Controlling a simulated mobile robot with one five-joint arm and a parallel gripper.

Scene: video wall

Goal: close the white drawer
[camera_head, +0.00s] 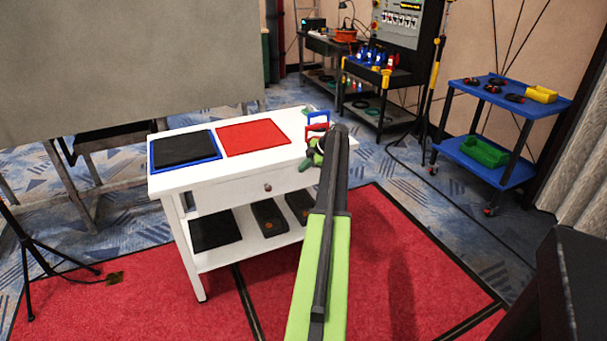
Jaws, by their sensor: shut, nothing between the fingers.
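The white drawer (235,193) is in the upper front of a white table (180,182), with a small reddish-brown knob (267,187) on its face. How far the drawer stands out from the table is hard to tell from this angle. My green and black arm reaches up from the bottom of the view, covering the right end of the table front. My gripper (307,164) is at the arm's far end, by the table's right front corner, right of and above the knob. It is small and partly hidden by my arm; it is shut and holds nothing.
A black pad in a blue tray (153,158) and a red mat (253,137) lie on the tabletop. A blue cart (515,107) is at right, a tripod (27,255) at left.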

